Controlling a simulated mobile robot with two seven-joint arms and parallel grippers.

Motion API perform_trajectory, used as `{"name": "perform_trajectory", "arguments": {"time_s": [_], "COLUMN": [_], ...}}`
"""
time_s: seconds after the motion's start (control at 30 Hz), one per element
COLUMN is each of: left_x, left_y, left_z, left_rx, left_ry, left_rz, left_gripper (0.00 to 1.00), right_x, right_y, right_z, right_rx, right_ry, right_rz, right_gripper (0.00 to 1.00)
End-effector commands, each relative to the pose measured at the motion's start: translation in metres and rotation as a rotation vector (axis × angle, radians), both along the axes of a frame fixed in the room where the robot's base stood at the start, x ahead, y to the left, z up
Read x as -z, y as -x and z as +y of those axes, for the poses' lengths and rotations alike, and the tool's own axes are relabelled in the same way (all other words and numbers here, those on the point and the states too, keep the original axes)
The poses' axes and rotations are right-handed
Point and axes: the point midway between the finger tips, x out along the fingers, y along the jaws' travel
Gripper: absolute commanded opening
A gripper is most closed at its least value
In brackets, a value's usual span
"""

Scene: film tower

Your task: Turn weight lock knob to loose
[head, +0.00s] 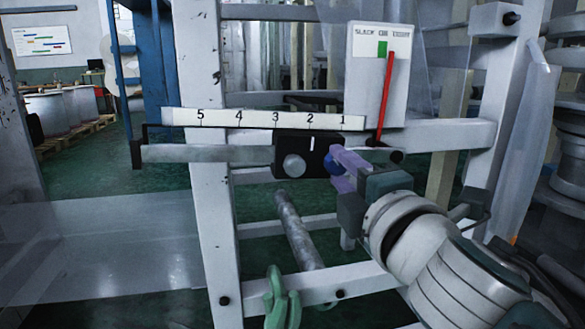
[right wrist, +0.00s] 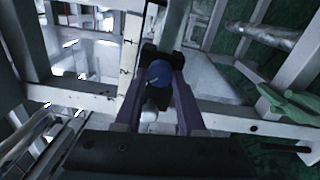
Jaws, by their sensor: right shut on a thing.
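The black weight block (head: 283,146) sits on the grey horizontal arm under the number scale, with its white mark just below the 2. A silver round knob (head: 294,165) is on its front. A blue knob (head: 333,163) is at its right end and is taken to be the lock knob. My right gripper (head: 343,168) has its purple fingers shut on the blue knob. In the right wrist view the blue knob (right wrist: 160,73) sits between the fingertips, which partly hide its sides. Its turn position cannot be told. My left gripper is not in view.
The white scale (head: 260,119) reads 5 to 1, left to right. White frame posts (head: 211,220) and a lower rail stand around. A green handle-like thing (head: 282,300) is below.

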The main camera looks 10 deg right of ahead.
Motion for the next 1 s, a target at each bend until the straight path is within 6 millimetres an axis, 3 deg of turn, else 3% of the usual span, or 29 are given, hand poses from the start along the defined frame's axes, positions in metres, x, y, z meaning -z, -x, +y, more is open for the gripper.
{"name": "perform_trajectory", "arguments": {"time_s": [0.1, 0.13, 0.37, 0.73, 1.0], "left_x": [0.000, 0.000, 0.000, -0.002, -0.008], "left_y": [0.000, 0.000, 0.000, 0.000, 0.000], "left_z": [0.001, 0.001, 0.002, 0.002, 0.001], "left_rx": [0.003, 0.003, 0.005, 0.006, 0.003], "left_ry": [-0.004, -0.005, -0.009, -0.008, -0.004], "left_rz": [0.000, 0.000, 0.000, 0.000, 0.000], "left_gripper": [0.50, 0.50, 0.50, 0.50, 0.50], "right_x": [-0.001, -0.001, -0.001, -0.001, 0.001], "right_y": [0.000, 0.000, 0.000, 0.007, 0.054], "right_z": [0.000, 0.000, 0.000, 0.000, -0.002], "right_rx": [-0.001, -0.001, 0.000, 0.000, 0.000], "right_ry": [0.002, 0.002, 0.000, -0.001, -0.002], "right_rz": [-0.003, -0.003, -0.002, -0.001, 0.001], "right_gripper": [0.00, 0.42, 0.68, 0.69, 0.69]}}
